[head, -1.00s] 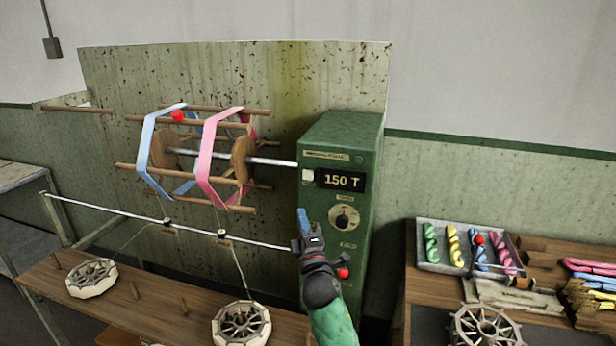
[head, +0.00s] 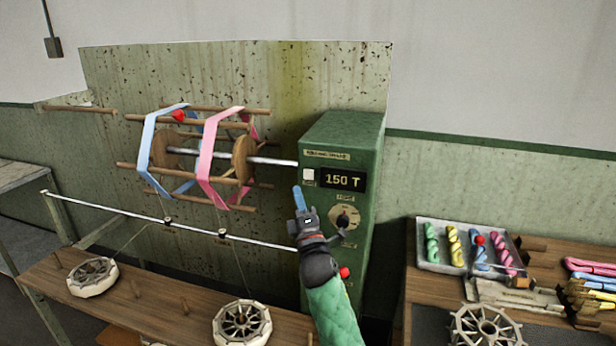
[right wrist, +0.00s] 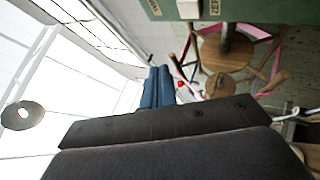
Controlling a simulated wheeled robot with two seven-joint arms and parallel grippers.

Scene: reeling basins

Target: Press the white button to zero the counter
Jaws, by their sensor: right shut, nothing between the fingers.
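The white button (head: 308,176) is a small square on the front of the green counter box (head: 345,135), left of the display (head: 343,180), which reads 150 T. My right gripper (head: 297,190) is shut and empty. Its blue fingertips point up, just below and left of the button in the head view, with a small gap in the picture. In the right wrist view the closed blue fingers (right wrist: 158,75) show, and the white button (right wrist: 188,8) appears at the top edge beside a label. My left gripper is not in view.
A dark knob (head: 344,218) and a red knob (head: 345,272) are on the box front. A reel (head: 245,160) with pink and blue skeins turns on a shaft left of the box. A tray (head: 428,262) of coloured skeins stands on the right table.

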